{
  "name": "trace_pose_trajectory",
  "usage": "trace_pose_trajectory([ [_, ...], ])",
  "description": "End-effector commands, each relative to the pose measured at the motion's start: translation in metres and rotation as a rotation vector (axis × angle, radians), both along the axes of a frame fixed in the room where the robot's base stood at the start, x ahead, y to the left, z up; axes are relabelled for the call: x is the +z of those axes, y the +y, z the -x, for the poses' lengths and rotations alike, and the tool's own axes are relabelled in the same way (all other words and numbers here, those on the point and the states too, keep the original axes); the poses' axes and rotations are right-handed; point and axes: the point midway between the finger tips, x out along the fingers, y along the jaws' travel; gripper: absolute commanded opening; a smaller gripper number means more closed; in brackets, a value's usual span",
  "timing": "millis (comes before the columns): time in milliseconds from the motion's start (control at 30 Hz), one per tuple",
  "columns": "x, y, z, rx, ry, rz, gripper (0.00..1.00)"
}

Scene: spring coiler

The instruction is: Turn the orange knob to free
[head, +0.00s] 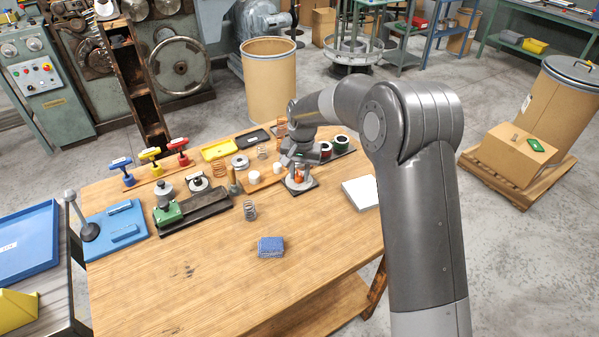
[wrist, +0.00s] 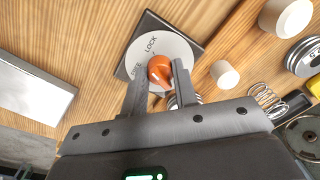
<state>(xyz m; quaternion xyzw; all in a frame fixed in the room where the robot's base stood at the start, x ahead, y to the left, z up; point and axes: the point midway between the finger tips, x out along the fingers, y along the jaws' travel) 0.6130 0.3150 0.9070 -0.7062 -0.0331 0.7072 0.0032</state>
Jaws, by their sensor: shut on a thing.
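The orange knob (wrist: 159,69) sits on a round white dial (wrist: 176,46) on a dark square plate (wrist: 147,24). The word LOCK is on the far part of the dial; a second word at the left, partly covered by a finger, seems to read FREE. I cannot tell clearly which word the knob points to. My gripper (wrist: 160,76) has one finger on each side of the knob and is shut on it. In the head view, the knob (head: 299,176) shows as a small orange spot under my gripper (head: 299,167) on the wooden table.
On the wooden table (head: 190,290), a white block (head: 361,193) lies right of the dial, and springs and white cylinders stand to its left. A blue sponge (head: 270,247) lies nearer the front. Colored T-handles (head: 150,154) stand at the back left. The front of the table is clear.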

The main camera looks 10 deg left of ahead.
Motion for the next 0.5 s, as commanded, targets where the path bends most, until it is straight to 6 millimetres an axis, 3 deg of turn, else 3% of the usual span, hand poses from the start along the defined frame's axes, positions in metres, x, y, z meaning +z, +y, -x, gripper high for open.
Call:
trace_pose_trajectory([
  [500,0.0006,0.0001,-0.0015,0.482,-0.001,-0.002,0.04],
])
